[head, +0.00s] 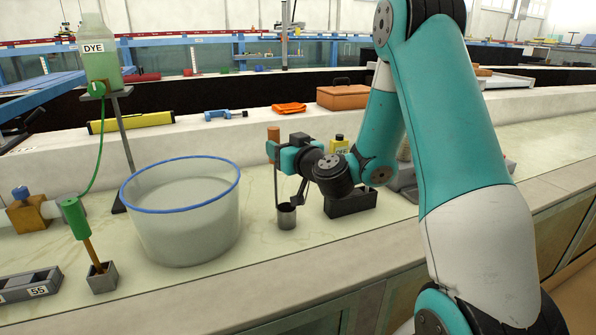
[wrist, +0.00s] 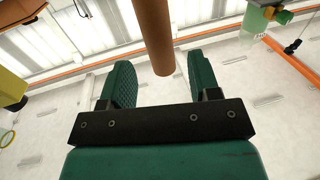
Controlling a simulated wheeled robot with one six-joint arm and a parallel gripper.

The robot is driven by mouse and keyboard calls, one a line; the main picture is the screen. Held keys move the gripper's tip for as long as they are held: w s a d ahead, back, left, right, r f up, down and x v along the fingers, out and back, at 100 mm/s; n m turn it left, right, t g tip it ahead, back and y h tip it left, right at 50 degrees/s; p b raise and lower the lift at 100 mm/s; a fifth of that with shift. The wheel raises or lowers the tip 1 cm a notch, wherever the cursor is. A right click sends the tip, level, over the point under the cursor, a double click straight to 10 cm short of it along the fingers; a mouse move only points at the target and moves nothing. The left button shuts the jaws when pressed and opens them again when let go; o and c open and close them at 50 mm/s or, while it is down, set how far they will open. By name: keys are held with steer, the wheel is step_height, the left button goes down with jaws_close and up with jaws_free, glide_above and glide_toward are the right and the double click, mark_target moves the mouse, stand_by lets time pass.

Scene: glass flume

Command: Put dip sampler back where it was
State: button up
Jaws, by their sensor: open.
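The dip sampler stands upright on the bench, with a small metal cup (head: 286,216) at the bottom, a thin rod and a brown handle (head: 273,134) at the top. In the wrist view the brown handle (wrist: 155,35) shows between the two green fingers (wrist: 160,85), with a gap on either side. The gripper is open. Whether the cup rests flat on the bench is hard to tell.
A large clear tub (head: 185,225) with a blue rim stands left of the sampler. A dark block (head: 350,202) stands just right of it. A green-headed tool (head: 74,214) stands in a grey block at left. A DYE bottle (head: 99,60) is on a stand behind.

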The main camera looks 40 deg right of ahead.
steer(key=s+b, duration=0.5)
steer(key=s, duration=0.1)
steer(key=shift+a, duration=0.3)
steer(key=shift+s, duration=0.1)
steer(key=s+a+f+n+g+y, duration=0.2)
steer(key=s+a+n+g+y, duration=0.25)
steer(key=a, duration=0.65)
steer(key=s+a+f+n+g+y, duration=0.25)
steer(key=a+g+y, duration=0.25)
steer(key=a, duration=0.6)
steer(key=s+a+f+g+h, duration=0.1)
steer(key=s+g, duration=0.3)
steer(key=s, duration=0.5)
steer(key=s+a+f+n+g+h, duration=0.1)
steer(key=s+g, duration=0.3)
steer(key=s, duration=0.4)
steer(key=shift+s+a+f+h, duration=0.15)
steer(key=shift+s+f+h, duration=0.2)
steer(key=shift+h, duration=0.5)
steer(key=shift+g, duration=0.25)
